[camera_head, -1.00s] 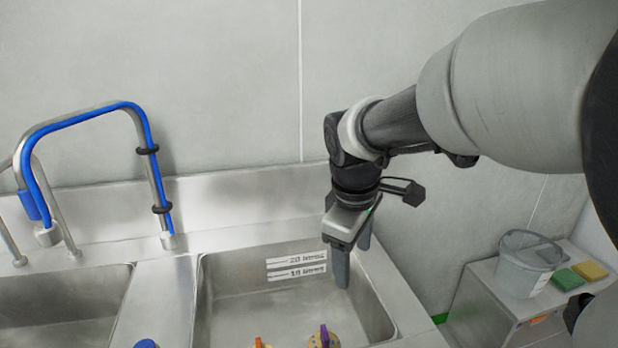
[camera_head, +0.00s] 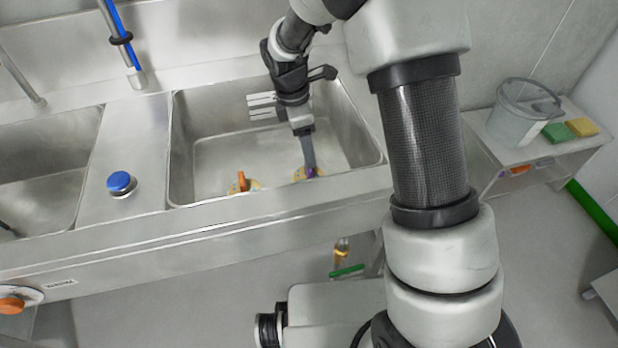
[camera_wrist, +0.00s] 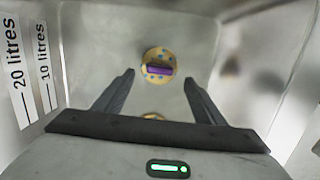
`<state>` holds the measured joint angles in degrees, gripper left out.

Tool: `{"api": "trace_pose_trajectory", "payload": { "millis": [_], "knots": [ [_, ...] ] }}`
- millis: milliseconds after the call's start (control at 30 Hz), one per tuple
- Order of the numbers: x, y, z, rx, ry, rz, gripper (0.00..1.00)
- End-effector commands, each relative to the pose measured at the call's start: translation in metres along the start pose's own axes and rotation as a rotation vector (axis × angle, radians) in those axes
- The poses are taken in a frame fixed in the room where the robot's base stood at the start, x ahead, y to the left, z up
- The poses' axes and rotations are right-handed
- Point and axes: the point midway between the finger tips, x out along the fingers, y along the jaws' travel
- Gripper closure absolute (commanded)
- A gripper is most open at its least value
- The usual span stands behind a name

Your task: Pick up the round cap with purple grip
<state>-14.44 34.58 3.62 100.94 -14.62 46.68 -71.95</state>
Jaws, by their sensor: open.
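The round cap with purple grip (camera_wrist: 158,66) lies on the sink floor. In the head view the cap (camera_head: 312,172) is partly hidden behind my gripper. My gripper (camera_wrist: 158,78) is open and empty, pointing down into the right basin, and it also shows in the head view (camera_head: 309,160). I cannot tell how far the fingertips are from the cap.
A similar cap with an orange grip (camera_head: 242,183) lies left in the same basin (camera_head: 215,150). A blue knob (camera_head: 121,182) stands on the ledge between basins. Basin walls surround my gripper, one with litre labels (camera_wrist: 20,75).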

Motion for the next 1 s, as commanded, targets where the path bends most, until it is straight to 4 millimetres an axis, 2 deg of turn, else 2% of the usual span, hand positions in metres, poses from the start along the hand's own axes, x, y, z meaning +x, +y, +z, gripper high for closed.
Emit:
{"api": "trace_pose_trajectory", "payload": {
  "millis": [33,100,367,700,933,1000],
  "knots": [
    [0.011,-0.001,-0.001,-0.001,0.000,-0.002,0.36],
    [0.021,-0.001,-0.001,-0.001,0.000,-0.001,0.36],
    [0.035,0.000,-0.001,0.000,0.000,0.000,0.36],
    [0.080,-0.001,-0.004,0.001,0.001,-0.001,0.36],
    [0.081,0.000,-0.003,0.001,0.001,0.001,0.36],
    [0.081,0.000,-0.003,0.001,0.001,0.001,0.46]
  ]
}}
